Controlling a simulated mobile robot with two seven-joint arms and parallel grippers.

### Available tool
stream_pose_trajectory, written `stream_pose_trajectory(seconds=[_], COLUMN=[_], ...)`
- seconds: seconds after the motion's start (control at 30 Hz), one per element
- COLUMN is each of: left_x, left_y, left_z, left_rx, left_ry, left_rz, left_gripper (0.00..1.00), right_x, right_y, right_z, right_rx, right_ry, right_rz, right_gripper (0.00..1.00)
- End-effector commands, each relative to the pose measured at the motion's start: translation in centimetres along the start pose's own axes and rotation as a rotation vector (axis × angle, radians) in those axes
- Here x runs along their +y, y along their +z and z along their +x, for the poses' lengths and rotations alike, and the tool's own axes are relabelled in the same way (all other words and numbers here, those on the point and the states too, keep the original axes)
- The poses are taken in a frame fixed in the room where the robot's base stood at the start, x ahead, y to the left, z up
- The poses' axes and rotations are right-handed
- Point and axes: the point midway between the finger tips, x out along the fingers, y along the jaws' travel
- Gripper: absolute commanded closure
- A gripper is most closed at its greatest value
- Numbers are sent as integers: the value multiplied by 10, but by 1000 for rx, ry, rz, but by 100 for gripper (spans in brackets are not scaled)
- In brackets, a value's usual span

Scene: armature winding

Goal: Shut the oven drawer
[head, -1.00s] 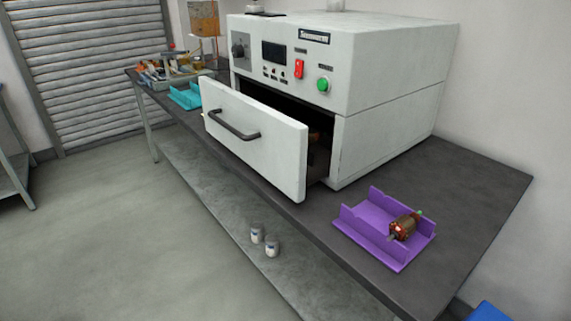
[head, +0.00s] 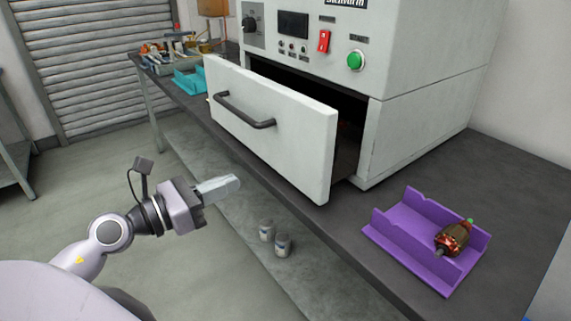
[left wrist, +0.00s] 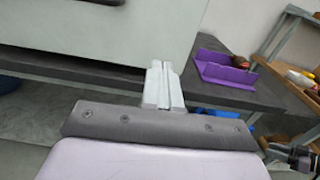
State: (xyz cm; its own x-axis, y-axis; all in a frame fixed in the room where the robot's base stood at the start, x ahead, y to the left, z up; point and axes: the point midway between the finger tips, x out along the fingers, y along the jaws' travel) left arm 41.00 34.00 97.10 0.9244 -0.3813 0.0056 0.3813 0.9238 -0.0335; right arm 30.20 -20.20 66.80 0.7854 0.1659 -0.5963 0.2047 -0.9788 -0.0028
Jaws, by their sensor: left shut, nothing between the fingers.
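The white oven (head: 425,115) stands on the dark bench. Its drawer (head: 290,138) is pulled out toward me, with a dark bar handle (head: 244,110) on the front panel. The dark inside shows behind the panel; its contents are mostly hidden. My left gripper (head: 232,183) is shut and empty, in front of and below the drawer front, apart from it. In the left wrist view the shut fingers (left wrist: 164,70) point toward the bench, and the pale drawer front (left wrist: 100,30) fills the upper left. My right gripper does not show.
A purple tray (head: 400,240) holding a copper-wound armature (head: 454,238) sits on the bench right of the oven. A teal tray (head: 188,82) and several tools are at the far left. Two small cans (head: 283,245) stand on the lower shelf. The floor at left is clear.

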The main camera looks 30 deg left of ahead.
Motion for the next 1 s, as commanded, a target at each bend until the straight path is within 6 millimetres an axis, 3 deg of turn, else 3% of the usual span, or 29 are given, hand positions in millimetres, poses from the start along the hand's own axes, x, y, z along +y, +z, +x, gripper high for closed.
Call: stream_pose_trajectory(seconds=[0.27,1.0], left_x=[1,1], left_y=[5,2], left_z=[19,117], left_rx=[4,4], left_ry=[-1,0], left_rz=[39,32], left_gripper=[100,100], right_x=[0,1], right_y=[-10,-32], right_z=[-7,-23], right_rx=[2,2], right_ry=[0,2], right_rz=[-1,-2], right_gripper=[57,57])
